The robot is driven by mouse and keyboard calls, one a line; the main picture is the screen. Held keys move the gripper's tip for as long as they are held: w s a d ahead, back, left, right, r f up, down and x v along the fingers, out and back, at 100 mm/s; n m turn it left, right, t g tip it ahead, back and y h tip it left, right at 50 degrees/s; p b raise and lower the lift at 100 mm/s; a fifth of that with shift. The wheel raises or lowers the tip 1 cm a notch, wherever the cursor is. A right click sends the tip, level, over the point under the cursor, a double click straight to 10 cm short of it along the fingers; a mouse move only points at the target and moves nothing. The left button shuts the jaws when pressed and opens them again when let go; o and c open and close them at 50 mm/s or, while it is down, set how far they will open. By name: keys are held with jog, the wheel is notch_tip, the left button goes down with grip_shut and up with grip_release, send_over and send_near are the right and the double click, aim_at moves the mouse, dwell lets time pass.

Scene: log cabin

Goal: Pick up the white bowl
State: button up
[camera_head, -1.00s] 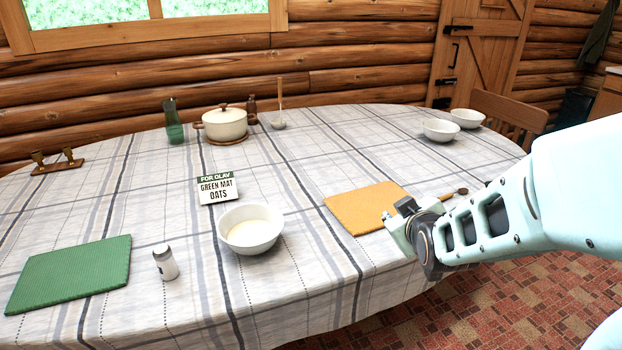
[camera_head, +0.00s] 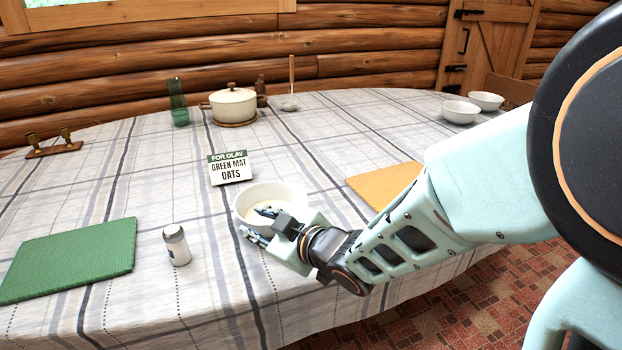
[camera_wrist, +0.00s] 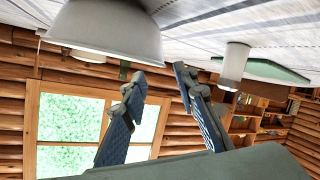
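A white bowl (camera_head: 246,203) with pale contents stands upright near the table's front, just before the sign. My gripper (camera_head: 258,224) is at its near side, and its fingers overlap part of the bowl in the head view. In the wrist view, which looks upside down, the bowl (camera_wrist: 100,32) is large at the upper left. The fingers of my gripper (camera_wrist: 158,80) are apart with nothing between them. Whether a finger touches the bowl, I cannot tell. Two more white bowls, a nearer one (camera_head: 459,112) and a farther one (camera_head: 486,101), stand at the back right.
A sign reading "FOR OLAV GREEN MAT OATS" (camera_head: 230,169) stands behind the bowl. A lidded pot (camera_head: 233,107) and green glass vessel (camera_head: 179,103) stand at the back.

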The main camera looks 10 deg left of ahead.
jog(key=x, duration=0.2)
jog(key=b+x, duration=0.1)
jog(key=x, duration=0.1)
jog(key=b+x, duration=0.1)
jog(key=x, duration=0.1)
jog(key=shift+w+d+f, duration=0.15)
jog(key=shift+d+f, duration=0.05)
jog(key=shift+f, duration=0.1)
jog(key=shift+c, duration=0.5)
grip_shut()
jog(key=shift+r, duration=0.1)
